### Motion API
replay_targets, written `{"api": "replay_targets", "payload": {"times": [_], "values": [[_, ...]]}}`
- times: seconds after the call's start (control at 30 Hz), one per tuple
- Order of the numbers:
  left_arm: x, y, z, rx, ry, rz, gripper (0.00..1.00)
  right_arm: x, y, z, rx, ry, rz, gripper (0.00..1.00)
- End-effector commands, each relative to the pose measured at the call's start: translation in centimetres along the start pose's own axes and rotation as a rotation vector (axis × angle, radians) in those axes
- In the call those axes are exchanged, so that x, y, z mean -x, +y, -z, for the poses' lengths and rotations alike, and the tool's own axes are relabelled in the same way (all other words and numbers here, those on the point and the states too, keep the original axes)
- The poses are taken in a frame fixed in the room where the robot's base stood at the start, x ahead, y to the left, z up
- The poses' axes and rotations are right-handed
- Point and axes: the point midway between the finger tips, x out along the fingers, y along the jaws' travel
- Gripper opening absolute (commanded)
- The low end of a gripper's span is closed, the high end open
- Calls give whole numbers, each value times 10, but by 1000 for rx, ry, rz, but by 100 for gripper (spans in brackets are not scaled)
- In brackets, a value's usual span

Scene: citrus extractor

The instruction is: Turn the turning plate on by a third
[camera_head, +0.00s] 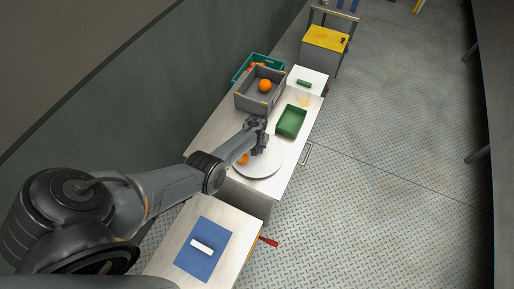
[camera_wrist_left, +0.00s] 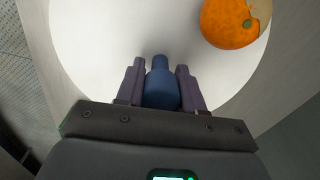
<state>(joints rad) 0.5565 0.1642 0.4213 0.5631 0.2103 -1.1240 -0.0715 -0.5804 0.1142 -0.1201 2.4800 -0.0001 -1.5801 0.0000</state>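The turning plate (camera_head: 262,169) is a round, pale disc on the white counter. It fills much of the left wrist view (camera_wrist_left: 95,45). My left gripper (camera_head: 259,151) reaches over it from the left. In the left wrist view its two purple fingers (camera_wrist_left: 160,82) stand on either side of a blue peg (camera_wrist_left: 161,88), which fills the gap between them. The foot of the peg is hard to see. An orange (camera_head: 243,159) lies on the plate beside the gripper; it shows at the upper right of the left wrist view (camera_wrist_left: 229,24). My right gripper is not in view.
Behind the plate stand a green tray (camera_head: 291,121), a grey crate (camera_head: 250,103) with an orange in it and a green crate (camera_head: 238,72). A blue mat (camera_head: 217,262) with a white object lies on the nearer table. The floor at the right is clear.

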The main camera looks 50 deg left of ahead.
Motion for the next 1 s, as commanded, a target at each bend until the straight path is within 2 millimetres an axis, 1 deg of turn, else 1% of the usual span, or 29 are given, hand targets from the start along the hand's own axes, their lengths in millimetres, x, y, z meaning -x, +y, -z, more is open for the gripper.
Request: {"api": "replay_targets", "payload": {"times": [0.03,0.13,0.4,0.53,0.67,0.9,1.0], "values": [[-1,-1,0,1,0,1,45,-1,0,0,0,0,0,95],[-1,-1,0,0,0,1,60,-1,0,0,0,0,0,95],[1,0,0,-1,-1,0,60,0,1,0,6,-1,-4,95],[7,0,0,-2,-1,0,60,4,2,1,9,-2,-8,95],[23,0,1,-2,0,0,60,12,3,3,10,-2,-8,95],[61,0,0,-1,1,0,60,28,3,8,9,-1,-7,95],[75,0,1,-2,1,1,60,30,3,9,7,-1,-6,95]]}}
